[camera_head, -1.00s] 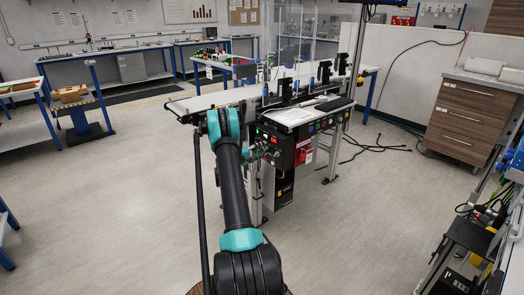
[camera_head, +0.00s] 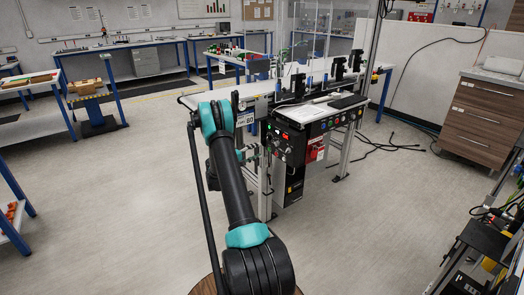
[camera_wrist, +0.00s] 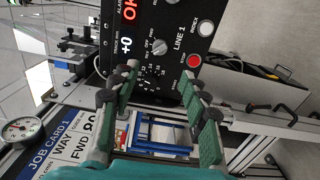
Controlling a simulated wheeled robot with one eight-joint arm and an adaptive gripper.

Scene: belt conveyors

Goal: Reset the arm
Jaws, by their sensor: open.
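My gripper (camera_wrist: 158,78) is open in the wrist view, with its two teal and black fingers spread and nothing between the tips. The fingers point at a black control panel (camera_wrist: 170,45) marked LINE 1, with a numbered dial (camera_wrist: 155,75) seen between the tips. I cannot tell whether they touch the panel. In the head view, my arm reaches forward to the left of the panel (camera_head: 287,147), and my gripper is mostly hidden beyond the arm.
A white belt conveyor (camera_head: 192,100) runs behind the panel. A job card (camera_wrist: 70,145) and round gauge (camera_wrist: 20,130) are at lower left in the wrist view. A drawer cabinet (camera_head: 480,112) stands at right. Black cables (camera_head: 385,148) lie on the floor.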

